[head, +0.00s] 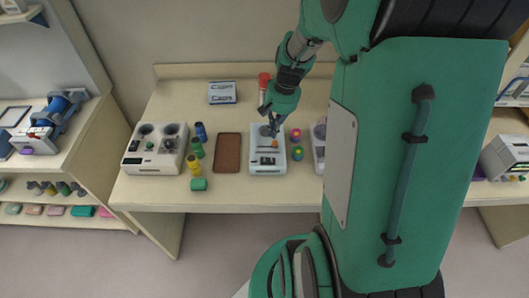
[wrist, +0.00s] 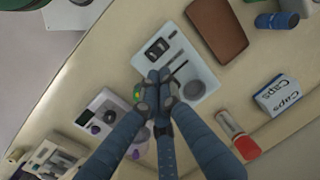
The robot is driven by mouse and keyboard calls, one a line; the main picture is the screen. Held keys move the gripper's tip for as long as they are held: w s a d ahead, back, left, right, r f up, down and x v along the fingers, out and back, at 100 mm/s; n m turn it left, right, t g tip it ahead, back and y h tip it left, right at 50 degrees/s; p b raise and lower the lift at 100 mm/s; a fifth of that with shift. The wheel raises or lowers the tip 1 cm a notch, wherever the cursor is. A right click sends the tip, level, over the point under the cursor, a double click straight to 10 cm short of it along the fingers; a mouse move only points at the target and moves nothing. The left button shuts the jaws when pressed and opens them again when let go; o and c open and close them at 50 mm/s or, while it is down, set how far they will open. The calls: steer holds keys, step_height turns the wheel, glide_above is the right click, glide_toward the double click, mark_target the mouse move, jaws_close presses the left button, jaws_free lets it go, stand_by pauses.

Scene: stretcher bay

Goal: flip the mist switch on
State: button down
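A pale control panel (head: 257,168) lies on the bench below my gripper. It also shows in the wrist view (wrist: 199,72). A black switch block (head: 267,161) sits near its front edge; it also shows in the wrist view (wrist: 158,48). No label is readable, so I cannot tell which way the switch is set. The panel also has dark slots, a round grey dial and a small orange part (head: 275,143). My gripper (head: 272,132) is over the back part of the panel. In the wrist view its fingertips (wrist: 158,78) are together, with nothing visible between them; contact is unclear.
A brown pad (head: 227,153) lies left of the panel, a Caps box (head: 222,93) behind it. A red-capped tube (head: 263,82) stands near my wrist. Small coloured knobs (head: 297,153) and another device (head: 319,145) are close on the right. A two-dial unit (head: 155,150) stands left.

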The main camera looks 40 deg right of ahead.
mark_target(265, 160)
steer(key=f, duration=0.4)
steer(key=w+a+f+b, duration=0.1)
steer(key=f, duration=0.8)
steer(key=shift+w+a+f+b, duration=0.25)
steer(key=shift+a+f+b, duration=0.05)
steer(key=shift+f, duration=0.1)
